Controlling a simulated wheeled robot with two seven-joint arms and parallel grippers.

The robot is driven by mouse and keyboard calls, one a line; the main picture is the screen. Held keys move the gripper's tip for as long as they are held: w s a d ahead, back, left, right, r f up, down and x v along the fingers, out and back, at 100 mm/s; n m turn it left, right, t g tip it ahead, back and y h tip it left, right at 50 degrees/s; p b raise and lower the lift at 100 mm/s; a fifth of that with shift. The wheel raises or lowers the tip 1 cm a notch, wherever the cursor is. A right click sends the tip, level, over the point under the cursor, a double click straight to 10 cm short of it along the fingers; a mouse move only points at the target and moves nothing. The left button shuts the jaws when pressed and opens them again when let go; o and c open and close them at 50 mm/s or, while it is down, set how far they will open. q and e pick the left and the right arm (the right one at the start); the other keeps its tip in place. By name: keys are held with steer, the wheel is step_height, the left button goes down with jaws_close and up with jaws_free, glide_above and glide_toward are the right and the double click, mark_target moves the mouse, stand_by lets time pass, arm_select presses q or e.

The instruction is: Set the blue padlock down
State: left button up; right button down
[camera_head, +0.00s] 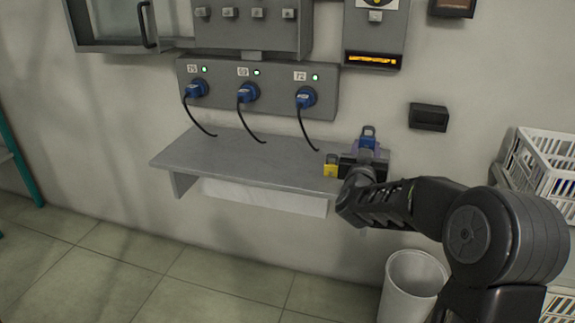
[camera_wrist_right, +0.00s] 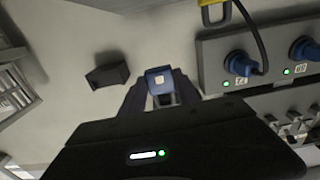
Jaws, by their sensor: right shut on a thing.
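The blue padlock (camera_head: 368,138) is held between the fingers of my right gripper (camera_head: 367,148), above the right end of the grey shelf (camera_head: 232,155). In the right wrist view the padlock (camera_wrist_right: 158,77) shows between the two fingertips (camera_wrist_right: 160,88), with a pale square on its face. A gap between the padlock and the shelf is hard to judge, since my gripper body hides the shelf's right end. My left gripper is out of view.
A yellow padlock (camera_head: 330,170) is at the shelf's right end, just left of my gripper. Three blue plugs with black cables (camera_head: 305,97) sit in the panel above the shelf. A black box (camera_head: 428,117) is on the wall; a white bin (camera_head: 412,285) stands below. The shelf's middle is clear.

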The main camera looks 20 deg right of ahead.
steer(key=shift+f+b, duration=1.05)
steer(key=shift+f, duration=2.1)
steer(key=shift+f, duration=0.1)
steer(key=shift+f+b, duration=0.65)
steer(key=shift+f, duration=1.1)
steer(key=shift+f, duration=0.15)
steer(key=c, duration=0.9)
jaws_free()
